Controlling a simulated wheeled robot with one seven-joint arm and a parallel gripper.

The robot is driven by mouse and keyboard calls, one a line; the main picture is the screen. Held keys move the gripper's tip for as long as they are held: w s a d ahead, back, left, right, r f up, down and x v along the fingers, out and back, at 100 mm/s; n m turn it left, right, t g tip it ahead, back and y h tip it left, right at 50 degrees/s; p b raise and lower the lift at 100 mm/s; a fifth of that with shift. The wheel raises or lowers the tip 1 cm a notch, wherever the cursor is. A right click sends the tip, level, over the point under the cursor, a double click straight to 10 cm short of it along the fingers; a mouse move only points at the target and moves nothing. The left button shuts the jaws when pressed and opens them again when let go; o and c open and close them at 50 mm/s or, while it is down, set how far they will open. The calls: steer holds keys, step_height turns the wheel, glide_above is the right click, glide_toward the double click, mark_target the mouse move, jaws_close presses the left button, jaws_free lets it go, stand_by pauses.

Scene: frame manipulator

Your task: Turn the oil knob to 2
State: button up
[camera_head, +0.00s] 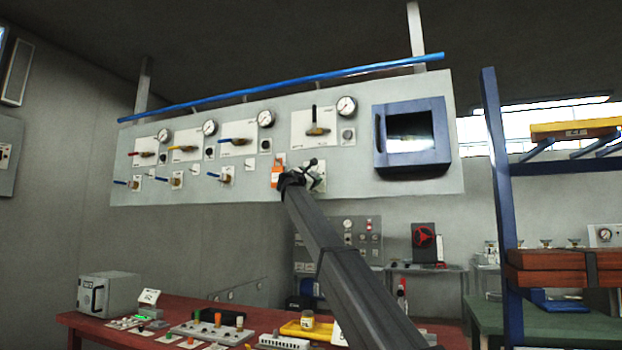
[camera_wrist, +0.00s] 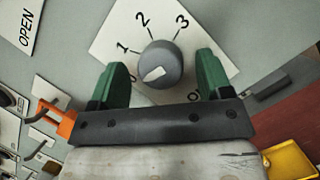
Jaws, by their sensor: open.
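The knob (camera_wrist: 160,66) is round and grey with a white pointer mark, on a white dial plate (camera_wrist: 108,47) marked 1, 2 and 3. The pointer slants to the lower left, below the 1 and away from the 2. My gripper (camera_wrist: 161,63) is open, its green fingers on either side of the knob. I cannot tell whether they touch it. The left finger hides part of the plate. In the head view my gripper (camera_head: 297,178) is at the panel's lower middle, in front of a white plate (camera_head: 320,172); the knob is not clear there.
An orange object (camera_wrist: 57,121) is left of my gripper. The grey panel (camera_head: 420,189) carries gauges, coloured lever handles and a blue-framed window box (camera_head: 440,120) at the right. A red table (camera_head: 180,305) with small items stands below.

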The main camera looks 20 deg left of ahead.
steer(key=shift+w, duration=0.1)
steer(key=shift+d, duration=0.1)
steer(key=c, duration=0.9)
steer(key=shift+m, duration=0.4)
steer(key=shift+r+m+g, duration=0.1)
steer(key=shift+m+g, duration=0.95)
steer(key=shift+m, duration=2.1)
steer(key=shift+r+m+g, duration=0.1)
steer(key=shift+m+g, duration=0.9)
steer(key=shift+m, duration=2.2)
steer(key=shift+r+m+g, duration=0.1)
steer(key=shift+m+g, duration=0.95)
steer(key=shift+m, duration=2.1)
steer(key=shift+y, duration=0.3)
